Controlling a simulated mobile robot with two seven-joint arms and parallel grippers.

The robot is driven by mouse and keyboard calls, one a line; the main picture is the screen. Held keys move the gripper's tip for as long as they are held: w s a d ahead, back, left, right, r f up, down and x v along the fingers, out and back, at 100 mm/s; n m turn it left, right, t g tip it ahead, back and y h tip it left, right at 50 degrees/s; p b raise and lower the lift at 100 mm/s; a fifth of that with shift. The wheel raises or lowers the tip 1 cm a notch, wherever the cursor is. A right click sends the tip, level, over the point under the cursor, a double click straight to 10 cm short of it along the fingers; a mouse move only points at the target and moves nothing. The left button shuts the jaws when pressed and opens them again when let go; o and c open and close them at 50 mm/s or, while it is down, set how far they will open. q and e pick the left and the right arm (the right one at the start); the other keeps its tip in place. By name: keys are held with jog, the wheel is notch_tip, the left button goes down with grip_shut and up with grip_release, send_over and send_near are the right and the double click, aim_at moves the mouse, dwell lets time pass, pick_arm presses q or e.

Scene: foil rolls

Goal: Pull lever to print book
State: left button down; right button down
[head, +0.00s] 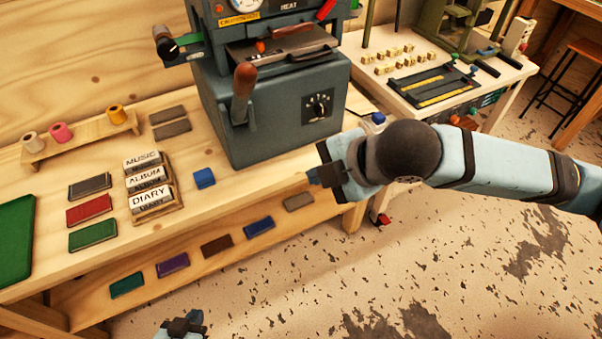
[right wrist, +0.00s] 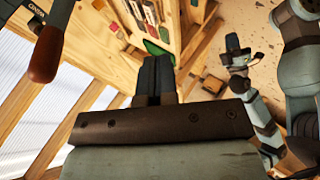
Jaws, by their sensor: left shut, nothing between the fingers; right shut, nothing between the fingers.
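The grey-blue press (head: 270,130) stands on the wooden bench. Its lever, with a reddish-brown wooden handle (head: 245,80), stands upright at the press's front left; a brown handle also shows in the right wrist view (right wrist: 45,55) at upper left. My right gripper (head: 316,177) is shut and empty, in front of the press's lower right edge and well right of the lever, apart from it. Its dark fingers show together in the right wrist view (right wrist: 155,78). My left gripper (head: 182,326) is shut and empty at the bottom edge, far below the lever, mostly cut off.
Title blocks reading MUSIC, ALBUM and DIARY (head: 150,185), coloured covers (head: 89,208) and a small blue block (head: 204,178) lie on the bench. Spools (head: 61,132) stand at the left. A second table (head: 480,85) stands at right. The speckled floor in front is open.

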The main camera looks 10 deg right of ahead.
pick_arm(q)
jog(key=shift+w+r, duration=0.2)
jog(key=shift+r, duration=0.3)
pick_arm(e)
jog(key=v, duration=0.3)
jog(key=shift+s, duration=0.2)
pick_arm(q)
jog(key=shift+s+d+f, duration=0.1)
jog(key=shift+f, duration=0.05)
dwell(0.5)
